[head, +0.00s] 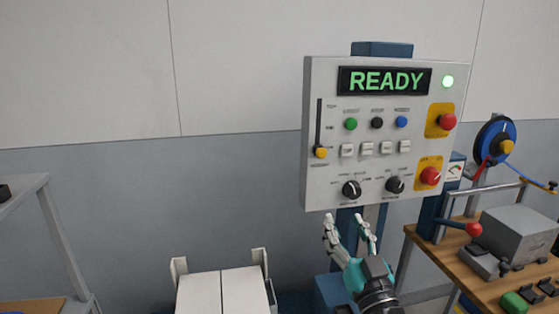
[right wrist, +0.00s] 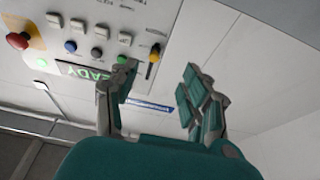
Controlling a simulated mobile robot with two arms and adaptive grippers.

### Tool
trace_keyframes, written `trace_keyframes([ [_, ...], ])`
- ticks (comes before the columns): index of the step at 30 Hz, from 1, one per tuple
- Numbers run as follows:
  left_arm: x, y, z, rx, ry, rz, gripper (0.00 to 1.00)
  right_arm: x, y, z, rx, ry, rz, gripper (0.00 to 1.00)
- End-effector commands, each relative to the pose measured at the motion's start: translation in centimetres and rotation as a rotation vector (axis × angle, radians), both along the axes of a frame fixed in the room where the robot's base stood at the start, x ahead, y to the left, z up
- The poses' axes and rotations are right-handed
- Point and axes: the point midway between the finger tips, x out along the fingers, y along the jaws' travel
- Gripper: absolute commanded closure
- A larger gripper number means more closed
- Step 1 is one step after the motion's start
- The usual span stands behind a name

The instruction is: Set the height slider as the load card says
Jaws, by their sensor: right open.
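The height slider is a vertical black slot at the left of the grey control panel (head: 330,180). Its yellow knob (head: 321,153) sits at the slot's lower end. The scale labels are too small to read. The knob also shows in the right wrist view (right wrist: 154,53), where the panel looks upside down. My right gripper (head: 348,220) is open and empty, below the panel in the head view. In the right wrist view its fingers (right wrist: 160,70) point toward the slider, with the knob seen between the fingertips. I cannot make out a load card. My left gripper is out of view.
The panel's display (head: 385,81) reads READY, beside a lit green lamp (head: 448,81). Coloured buttons, white buttons, two black dials and red knobs crowd the panel. A wooden bench (head: 420,240) with equipment stands at right. A white two-panelled thing (head: 222,292) is at lower middle.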

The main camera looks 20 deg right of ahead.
Motion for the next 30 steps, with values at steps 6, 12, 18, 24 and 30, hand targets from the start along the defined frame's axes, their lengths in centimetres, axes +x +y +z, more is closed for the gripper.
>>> trace_keyframes([
  [6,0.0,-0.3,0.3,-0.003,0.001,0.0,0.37,-1.1,-0.3,2.9,-0.02,-0.056,-0.018,0.53],
  [12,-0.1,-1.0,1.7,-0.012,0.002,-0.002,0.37,2.0,-1.1,4.5,-0.019,-0.058,-0.017,0.53],
  [18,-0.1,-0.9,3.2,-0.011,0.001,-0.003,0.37,6.0,-2.0,6.2,-0.019,-0.056,-0.016,0.53],
  [24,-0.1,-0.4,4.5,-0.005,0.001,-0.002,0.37,9.9,-2.9,7.7,-0.02,-0.055,-0.015,0.53],
  [30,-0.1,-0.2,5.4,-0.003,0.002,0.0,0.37,12.7,-3.6,8.8,-0.019,-0.054,-0.016,0.53],
])
